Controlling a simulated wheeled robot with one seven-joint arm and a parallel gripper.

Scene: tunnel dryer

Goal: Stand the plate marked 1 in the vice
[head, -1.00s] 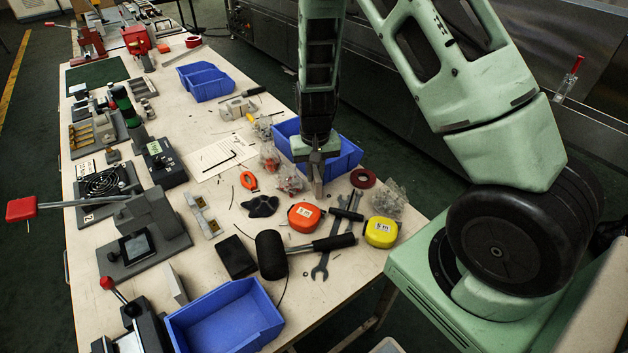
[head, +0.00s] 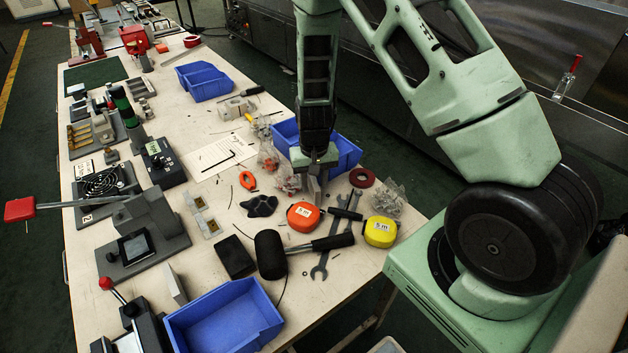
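My gripper (head: 318,188) points down over the near right part of the bench, in front of a blue bin and beside small clear bags. Its fingers look close together, but their gap and anything between them are too small to tell. I cannot make out a plate marked 1. A plate with a round fan guard (head: 101,184) at the left carries a mark that looks like 2. No vice can be named for certain; a red clamp-like device (head: 88,40) stands at the far left end, and a grey device with a red-ended lever (head: 148,218) stands nearer.
Blue bins stand at the back (head: 205,84), behind my gripper (head: 347,153) and at the front (head: 225,320). A black mallet (head: 271,254), orange tape measure (head: 303,216), yellow tape measure (head: 380,231) and wrenches (head: 323,262) crowd the near right. A white sheet (head: 215,160) lies mid-bench.

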